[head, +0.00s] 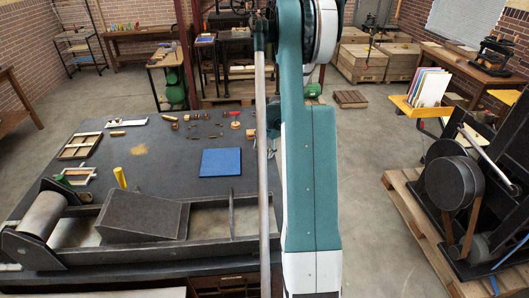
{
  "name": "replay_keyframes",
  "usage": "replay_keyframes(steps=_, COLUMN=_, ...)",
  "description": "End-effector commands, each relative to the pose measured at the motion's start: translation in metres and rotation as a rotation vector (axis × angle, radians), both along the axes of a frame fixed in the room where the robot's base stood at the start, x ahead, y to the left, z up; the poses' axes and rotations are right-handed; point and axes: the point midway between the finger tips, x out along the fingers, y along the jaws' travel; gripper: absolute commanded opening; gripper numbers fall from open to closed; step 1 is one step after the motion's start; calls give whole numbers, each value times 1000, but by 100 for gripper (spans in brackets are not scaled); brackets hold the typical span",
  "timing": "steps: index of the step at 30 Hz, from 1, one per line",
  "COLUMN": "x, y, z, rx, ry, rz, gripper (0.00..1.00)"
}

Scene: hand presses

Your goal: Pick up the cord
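I cannot pick out the cord for certain in the head view. Several small brown, wooden and reddish items (193,121) lie scattered near the back of the dark table (165,180), too small to tell apart. A reddish spool-like piece (235,125) lies among them, just left of my arm. My teal and white arm stands upright across the middle of the view and hides part of the table. My gripper does not show; the arm covers that area.
A blue slab (221,162) lies mid-table. A yellow cylinder (120,178) stands at the left, near wooden frames (80,145). A press bed with a roller (45,215) and dark box (140,215) fills the front edge. A large black press (455,185) stands on a pallet at right.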

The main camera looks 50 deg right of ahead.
Motion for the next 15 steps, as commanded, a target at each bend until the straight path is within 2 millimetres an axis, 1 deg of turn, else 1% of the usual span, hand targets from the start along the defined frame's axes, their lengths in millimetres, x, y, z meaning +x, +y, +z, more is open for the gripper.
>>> replay_keyframes(steps=6, x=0, y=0, z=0, rx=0, ry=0, rz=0, gripper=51)
replay_keyframes(steps=8, x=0, y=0, z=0, rx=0, ry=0, rz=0, gripper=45)
replay_keyframes(steps=13, x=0, y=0, z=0, rx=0, ry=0, rz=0, gripper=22)
replay_keyframes(steps=15, x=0, y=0, z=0, rx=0, ry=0, rz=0, gripper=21)
